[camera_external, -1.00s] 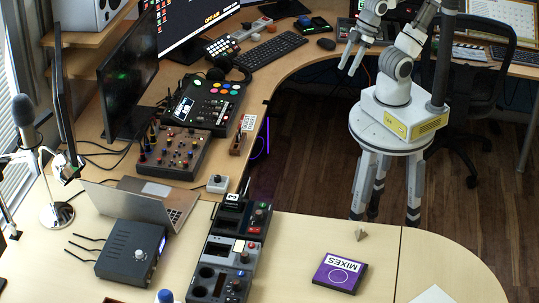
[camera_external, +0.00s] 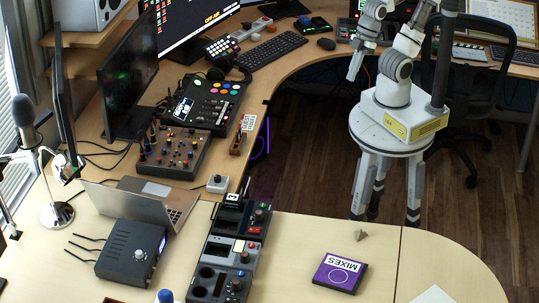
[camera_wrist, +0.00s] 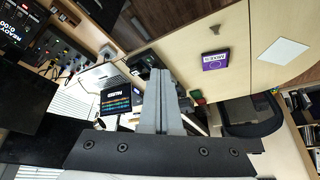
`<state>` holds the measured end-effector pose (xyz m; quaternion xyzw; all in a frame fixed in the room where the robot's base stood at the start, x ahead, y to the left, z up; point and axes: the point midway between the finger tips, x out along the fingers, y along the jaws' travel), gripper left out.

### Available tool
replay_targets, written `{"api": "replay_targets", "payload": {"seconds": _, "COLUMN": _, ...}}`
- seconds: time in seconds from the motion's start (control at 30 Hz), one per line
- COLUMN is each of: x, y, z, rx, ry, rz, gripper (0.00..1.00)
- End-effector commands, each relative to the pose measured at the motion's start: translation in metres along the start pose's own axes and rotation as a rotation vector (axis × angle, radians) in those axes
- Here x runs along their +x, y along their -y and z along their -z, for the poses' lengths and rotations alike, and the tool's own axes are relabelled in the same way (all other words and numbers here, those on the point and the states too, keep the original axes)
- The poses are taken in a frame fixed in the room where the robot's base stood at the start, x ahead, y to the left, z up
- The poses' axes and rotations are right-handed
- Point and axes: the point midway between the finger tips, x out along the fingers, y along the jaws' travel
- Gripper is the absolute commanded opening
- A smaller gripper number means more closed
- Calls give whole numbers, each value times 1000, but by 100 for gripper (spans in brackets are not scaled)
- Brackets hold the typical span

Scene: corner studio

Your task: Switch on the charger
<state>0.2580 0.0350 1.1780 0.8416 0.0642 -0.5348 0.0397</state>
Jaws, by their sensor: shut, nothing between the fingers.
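My gripper (camera_external: 352,76) is shut and empty, hanging over the gap inside the curved desk in the external view. In the wrist view its two grey fingers (camera_wrist: 160,72) are pressed together. No thing in view is clearly marked as the charger. A small black device with a green light (camera_external: 313,24) lies at the back of the desk, behind the keyboard, and may be it; it is too small to tell. My gripper is apart from it, to its right and nearer the camera. I cannot make out a switch on it.
A keyboard (camera_external: 271,50) and mouse (camera_external: 326,44) lie on the back desk. A black chair (camera_external: 475,75) stands behind my arm.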

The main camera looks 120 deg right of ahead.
Motion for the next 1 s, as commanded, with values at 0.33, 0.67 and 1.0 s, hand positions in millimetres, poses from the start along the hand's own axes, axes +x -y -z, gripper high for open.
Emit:
{"api": "replay_targets", "payload": {"seconds": 0.33, "x": 53, "y": 122, "z": 9, "rx": -415, "ry": 159, "rz": 249, "gripper": 0}}
{"api": "replay_targets", "payload": {"seconds": 0.67, "x": 130, "y": 155, "z": 54, "rx": -561, "ry": 161, "rz": 350, "gripper": 0}}
{"api": "replay_targets", "payload": {"seconds": 1.0, "x": 230, "y": 123, "z": 128, "rx": -574, "ry": 58, "rz": 410, "gripper": 0}}
